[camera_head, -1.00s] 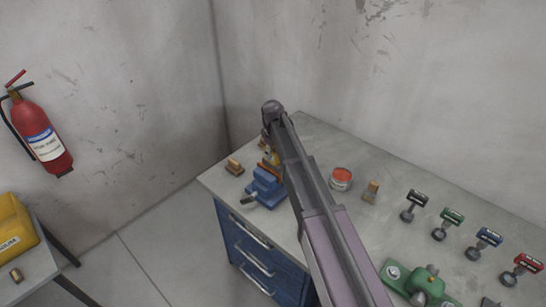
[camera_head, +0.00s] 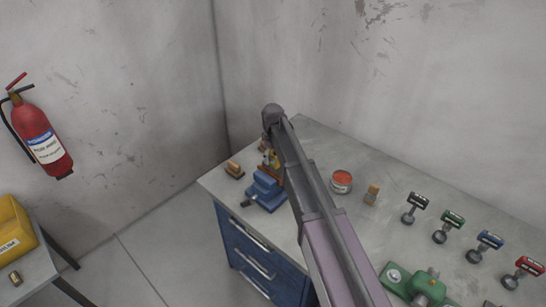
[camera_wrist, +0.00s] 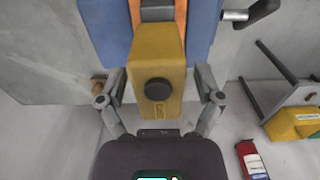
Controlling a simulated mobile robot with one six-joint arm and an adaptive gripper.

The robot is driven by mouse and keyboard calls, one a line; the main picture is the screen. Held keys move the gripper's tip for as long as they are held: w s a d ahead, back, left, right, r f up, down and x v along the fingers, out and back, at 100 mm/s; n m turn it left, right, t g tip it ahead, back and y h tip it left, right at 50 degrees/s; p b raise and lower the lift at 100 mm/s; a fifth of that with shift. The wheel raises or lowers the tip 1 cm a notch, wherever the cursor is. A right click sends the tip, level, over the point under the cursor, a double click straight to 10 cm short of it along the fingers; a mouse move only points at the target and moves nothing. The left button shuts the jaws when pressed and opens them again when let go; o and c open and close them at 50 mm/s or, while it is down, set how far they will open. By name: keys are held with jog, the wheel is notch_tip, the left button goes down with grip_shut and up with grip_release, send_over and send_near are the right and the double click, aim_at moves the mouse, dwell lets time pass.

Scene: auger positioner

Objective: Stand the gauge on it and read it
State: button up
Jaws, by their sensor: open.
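A blue vise (camera_head: 265,190) stands at the left end of the bench, with an orange-brown bar in its jaws. A yellow block (camera_wrist: 158,75) with a round black knob shows in the wrist view, in front of the blue vise and the orange strip (camera_wrist: 158,14). I cannot tell whether this block is the gauge. My gripper (camera_wrist: 158,100) is open, one finger on each side of the yellow block. I see no clear grip on it. In the head view my arm hides most of the gripper; a bit of yellow (camera_head: 271,157) shows beside it.
A red-topped tin (camera_head: 341,182) and a small brown block (camera_head: 371,195) lie right of my arm. Several small stands with coloured tops (camera_head: 453,219) line the right, near a green device (camera_head: 420,287). A wooden block (camera_head: 234,170) sits left of the vise. Walls border the bench.

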aim_at(273, 152)
jog(key=shift+r, duration=0.15)
notch_tip(273, 152, up, 12)
jog(key=p, duration=1.2)
dwell(0.9)
jog(key=s+d+m, duration=1)
jog(key=s+d, duration=1.3)
jog(key=s, duration=0.3)
